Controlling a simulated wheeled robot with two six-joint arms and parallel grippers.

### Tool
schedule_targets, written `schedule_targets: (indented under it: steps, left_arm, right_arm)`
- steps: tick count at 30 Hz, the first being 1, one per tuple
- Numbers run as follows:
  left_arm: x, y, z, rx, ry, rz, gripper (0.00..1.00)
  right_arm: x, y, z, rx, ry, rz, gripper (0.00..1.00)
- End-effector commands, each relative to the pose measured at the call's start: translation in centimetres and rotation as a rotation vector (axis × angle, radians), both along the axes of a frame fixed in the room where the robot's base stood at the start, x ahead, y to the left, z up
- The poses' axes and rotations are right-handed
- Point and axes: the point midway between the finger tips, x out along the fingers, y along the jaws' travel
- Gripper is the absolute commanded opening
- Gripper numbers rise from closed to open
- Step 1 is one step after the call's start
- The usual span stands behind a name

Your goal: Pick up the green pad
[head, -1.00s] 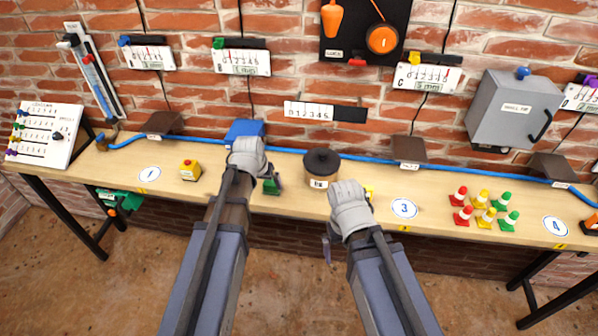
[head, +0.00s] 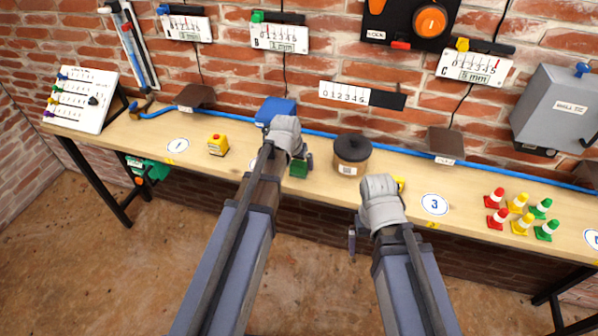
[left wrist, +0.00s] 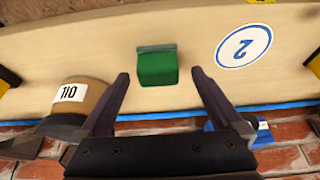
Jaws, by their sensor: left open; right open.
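The green pad (head: 299,169) is a small green block on the wooden bench, just right of my left gripper (head: 306,160) in the head view. In the left wrist view the green pad (left wrist: 157,68) lies ahead, in line with the gap between the two dark fingers of my left gripper (left wrist: 161,76). The fingers are spread and nothing is held. My right gripper (head: 354,240) is at the bench's front edge, its fingers mostly hidden by my right arm. It is open, and I see nothing held.
A brown pot with dark lid (head: 351,155) stands right of the pad. A blue box (head: 275,109) is behind my left wrist. A yellow block (head: 218,145) sits further left. Several cones (head: 520,213) stand at right. A blue hose (head: 322,134) runs along the back.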

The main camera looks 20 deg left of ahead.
Motion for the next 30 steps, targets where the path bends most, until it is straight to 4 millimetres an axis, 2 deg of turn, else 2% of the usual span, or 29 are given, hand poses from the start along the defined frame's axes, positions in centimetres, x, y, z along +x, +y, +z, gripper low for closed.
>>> schedule_targets:
  steps: [1, 7, 16, 30]
  left_arm:
    - [0.6, -0.1, -1.1, 0.0, 0.0, -0.001, 1.0]
    - [1.7, -0.3, -3.4, 0.0, 0.0, 0.001, 1.0]
    - [1.8, -0.3, -3.4, 0.0, 0.0, 0.001, 1.0]
    - [1.8, -0.3, -3.4, 0.0, 0.0, 0.0, 0.48]
  right_arm:
    - [0.0, 0.0, -1.1, 0.0, 0.0, 0.0, 1.0]
    - [0.0, 0.0, -3.4, 0.0, 0.0, 0.0, 1.0]
    - [0.0, 0.0, -3.4, 0.0, 0.0, 0.0, 1.0]
    - [0.0, 0.0, -3.4, 0.0, 0.0, 0.0, 1.0]
